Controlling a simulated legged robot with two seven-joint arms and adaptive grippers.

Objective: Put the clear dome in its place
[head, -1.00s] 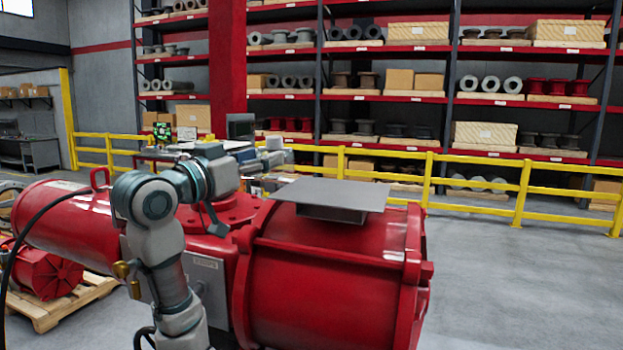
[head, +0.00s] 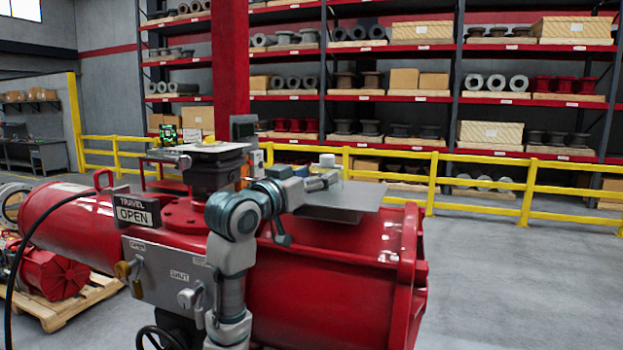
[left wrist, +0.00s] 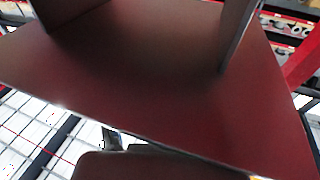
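I cannot make out the clear dome for certain. My left gripper (head: 325,180) is at the end of the bent grey arm, by the far left side of a flat grey plate (head: 350,199). A small pale piece sits at the gripper, too small to identify. Whether the fingers are shut on anything does not show. A dark stacked fitting (head: 211,174) stands upright on the red actuator (head: 330,270), left of the gripper and apart from it. A broad dark reddish surface (left wrist: 150,90) fills much of the left wrist view. My right gripper is not in view.
A panel (head: 165,268) with knobs and a TRAVEL OPEN sign (head: 136,211) is left of my arm. A yellow railing (head: 480,186) and loaded shelves stand behind. Open floor (head: 510,270) lies at the right.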

